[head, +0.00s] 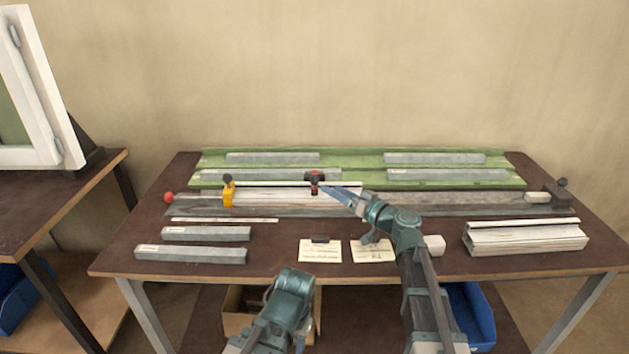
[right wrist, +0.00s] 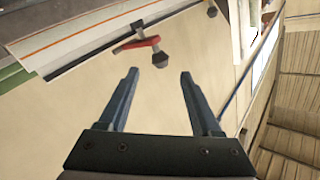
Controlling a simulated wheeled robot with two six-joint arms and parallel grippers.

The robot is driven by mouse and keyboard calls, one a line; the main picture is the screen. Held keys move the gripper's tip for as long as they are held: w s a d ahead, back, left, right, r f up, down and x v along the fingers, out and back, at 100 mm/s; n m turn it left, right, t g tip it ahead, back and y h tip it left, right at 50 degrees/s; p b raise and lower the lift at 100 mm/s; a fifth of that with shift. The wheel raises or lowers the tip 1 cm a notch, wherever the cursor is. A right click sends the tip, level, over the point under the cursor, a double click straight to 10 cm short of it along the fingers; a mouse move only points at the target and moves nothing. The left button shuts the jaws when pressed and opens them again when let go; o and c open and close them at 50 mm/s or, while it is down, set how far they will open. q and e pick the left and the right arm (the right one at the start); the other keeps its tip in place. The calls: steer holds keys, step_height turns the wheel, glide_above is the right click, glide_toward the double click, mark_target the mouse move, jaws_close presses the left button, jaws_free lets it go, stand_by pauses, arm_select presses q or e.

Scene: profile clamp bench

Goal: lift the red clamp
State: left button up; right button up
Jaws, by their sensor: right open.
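The red clamp (head: 315,178) sits upright on the long white profile in the middle of the bench, with a dark part at its top and bottom. In the right wrist view the red clamp (right wrist: 137,44) shows a red bar and a dark knob, just beyond the fingertips. My right gripper (head: 328,192) is just to the right and in front of the clamp. In the right wrist view my right gripper (right wrist: 170,74) is open, with nothing between its fingers. My left arm shows low in the head view, but its gripper is not seen.
A yellow clamp (head: 228,194) stands left of the red one on the same profile (head: 270,198). A red knob (head: 169,197) is at the left end and a dark end block (head: 562,190) at the right. Grey bars lie behind on a green rack (head: 350,160). White profiles (head: 525,237) lie at right.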

mark_target(315, 180)
steer(key=x, duration=0.8)
steer(key=shift+w+a, duration=0.1)
steer(key=shift+a, duration=0.05)
jaws_close()
stand_by(1.2)
